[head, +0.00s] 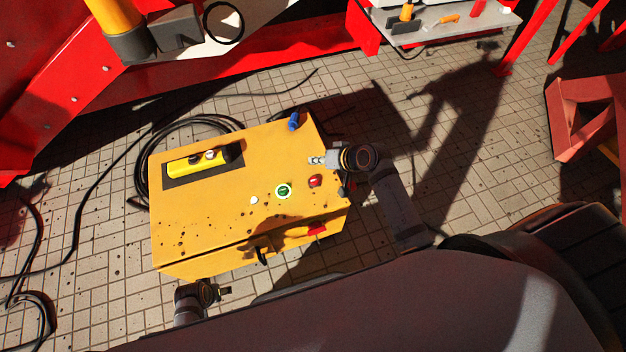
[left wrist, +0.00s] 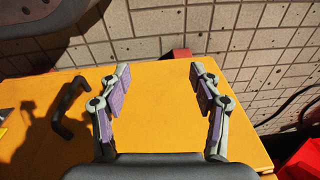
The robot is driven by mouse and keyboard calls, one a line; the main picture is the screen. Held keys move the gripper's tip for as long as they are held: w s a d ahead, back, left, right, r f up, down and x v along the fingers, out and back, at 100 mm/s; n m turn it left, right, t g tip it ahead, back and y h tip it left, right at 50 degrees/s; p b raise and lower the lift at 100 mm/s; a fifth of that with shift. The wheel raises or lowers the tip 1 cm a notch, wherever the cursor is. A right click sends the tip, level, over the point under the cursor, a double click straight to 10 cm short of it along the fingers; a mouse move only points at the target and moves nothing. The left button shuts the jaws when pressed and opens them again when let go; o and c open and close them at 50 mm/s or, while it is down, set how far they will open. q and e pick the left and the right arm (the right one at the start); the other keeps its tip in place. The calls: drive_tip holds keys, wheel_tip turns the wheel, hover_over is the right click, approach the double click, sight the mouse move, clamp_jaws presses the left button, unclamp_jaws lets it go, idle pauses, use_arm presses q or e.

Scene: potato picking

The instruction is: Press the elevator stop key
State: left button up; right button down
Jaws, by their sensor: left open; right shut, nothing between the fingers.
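A yellow control box (head: 225,215) stands on the tiled floor. On its top, near the right end, are a red button (head: 315,181) and a green button (head: 284,191) with a pale ring. I cannot read which one is the stop key. My right gripper (head: 314,160) is shut and empty above the box's right end, just beyond the red button in the picture and apart from it. My left gripper (head: 226,291) is low beside the box's near side. In the left wrist view its fingers (left wrist: 158,82) are spread wide and empty, with a yellow surface behind them.
A yellow pendant (head: 204,159) lies on a dark patch on the box top. A blue item (head: 294,121) sits at the far edge. A black handle (head: 262,250) is on the near side. Black cables (head: 80,205) cross the floor at left; red machinery (head: 250,65) stands behind.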

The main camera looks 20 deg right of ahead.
sight(316, 181)
use_arm(q)
drive_tip(key=shift+w+r, duration=0.1)
use_arm(e)
drive_tip(key=shift+f, duration=0.1)
wheel_tip(316, 181, down, 4)
drive_tip(key=b, duration=0.5)
use_arm(q)
drive_tip(key=w+d+r+h, duration=0.1)
drive_tip(key=d+r, duration=0.3)
drive_tip(key=r, duration=1)
use_arm(e)
drive_tip(key=shift+f+b, duration=0.3)
drive_tip(key=shift+b, duration=0.15)
wheel_tip(316, 181, down, 2)
drive_tip(key=shift+f+b, duration=0.1)
drive_tip(key=shift+b, duration=1.15)
use_arm(q)
drive_tip(key=shift+w+d+f+t+h+b, duration=0.15)
drive_tip(key=shift+w+d+f+t, duration=0.15)
drive_tip(key=shift+f, duration=0.45)
drive_tip(key=shift+w+d+f+t+h+b, duration=0.1)
drive_tip(key=shift+w+d+f+t, duration=0.1)
drive_tip(key=shift+f+t, duration=0.4)
drive_tip(key=shift+w+d+f+t+h+b, duration=0.15)
drive_tip(key=shift+w+d+f+t, duration=0.1)
drive_tip(key=shift+f, duration=0.65)
use_arm(e)
drive_tip(key=shift+f, duration=0.95)
use_arm(q)
drive_tip(key=shift+a, duration=0.1)
